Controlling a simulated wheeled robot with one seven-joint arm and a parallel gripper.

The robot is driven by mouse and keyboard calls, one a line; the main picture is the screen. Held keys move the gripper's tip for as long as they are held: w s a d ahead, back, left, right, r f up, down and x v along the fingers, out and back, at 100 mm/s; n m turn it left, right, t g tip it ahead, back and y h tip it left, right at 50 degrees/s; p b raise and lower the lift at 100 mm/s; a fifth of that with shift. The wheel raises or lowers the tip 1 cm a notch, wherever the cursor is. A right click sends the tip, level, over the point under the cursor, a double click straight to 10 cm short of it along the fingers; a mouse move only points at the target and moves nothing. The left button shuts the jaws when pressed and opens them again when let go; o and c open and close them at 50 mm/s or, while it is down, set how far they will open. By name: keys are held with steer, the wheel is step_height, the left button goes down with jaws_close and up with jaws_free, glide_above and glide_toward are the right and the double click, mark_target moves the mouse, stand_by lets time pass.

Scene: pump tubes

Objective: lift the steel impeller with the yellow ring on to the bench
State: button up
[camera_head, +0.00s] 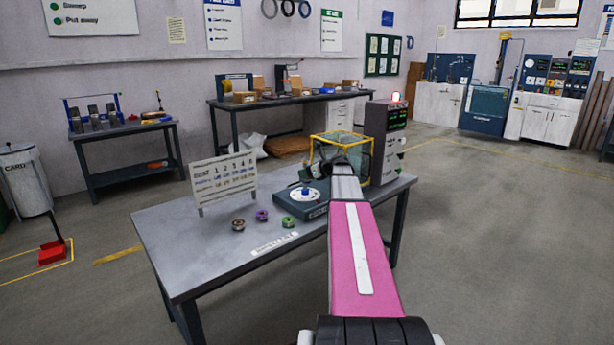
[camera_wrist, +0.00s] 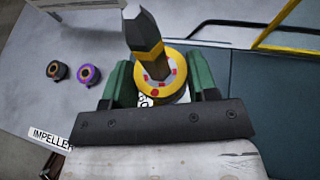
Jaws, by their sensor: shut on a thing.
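In the wrist view my gripper (camera_wrist: 160,82) has its two green fingers closed on the sides of a round piece with a yellow ring (camera_wrist: 179,92), which I take as the impeller. Red marks and a pale middle show inside the ring. A dark faceted post (camera_wrist: 143,30) with a yellow band overlaps the ring's middle; I cannot tell whether it belongs to the piece. In the head view my pink arm hides most of the gripper and the held piece. The grey bench (camera_head: 190,240) lies below and left of the arm. I cannot tell the height of the piece.
Brown (camera_head: 238,224), purple (camera_head: 262,215) and green (camera_head: 288,221) ringed pieces stand on the bench near an impeller label (camera_head: 275,243). A blue station with a white disc (camera_head: 304,197), a yellow-framed cage (camera_head: 322,143) and a sign board (camera_head: 222,182) stand around them. The bench's front left is bare.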

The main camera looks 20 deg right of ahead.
step_height(320, 180, up, 12)
steer(key=shift+r, duration=0.15)
stand_by(2.3)
stand_by(0.4)
